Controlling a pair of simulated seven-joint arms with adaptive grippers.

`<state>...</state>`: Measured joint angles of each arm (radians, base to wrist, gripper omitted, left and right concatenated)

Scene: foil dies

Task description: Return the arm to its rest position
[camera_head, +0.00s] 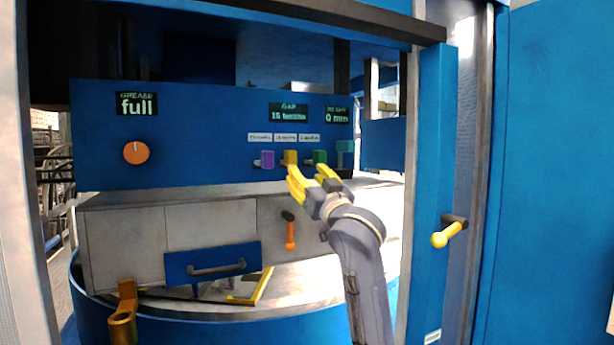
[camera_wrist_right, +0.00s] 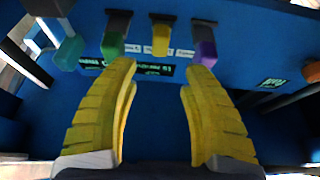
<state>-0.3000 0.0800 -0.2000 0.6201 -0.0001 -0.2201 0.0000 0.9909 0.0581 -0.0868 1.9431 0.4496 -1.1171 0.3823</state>
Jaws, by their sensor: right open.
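My right gripper (camera_head: 312,180) has yellow fingers and a grey arm that comes up from the lower right in the head view. It is open and empty, in front of the blue panel (camera_head: 206,156) just below the row of coloured levers. In the right wrist view, its two fingers (camera_wrist_right: 158,110) stand apart with nothing between them. The yellow lever (camera_wrist_right: 161,38) lies beyond the gap, with the green lever (camera_wrist_right: 113,45) on the left and the purple lever (camera_wrist_right: 206,50) on the right. My left gripper is not in view.
An orange knob (camera_head: 136,153) sits on the panel's left under a "full" display. A teal block (camera_head: 345,148) is right of the levers. An orange-tipped lever (camera_head: 290,234) and a blue drawer front with handle (camera_head: 212,265) are below. A yellow-knobbed lever (camera_head: 444,238) juts from the right post.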

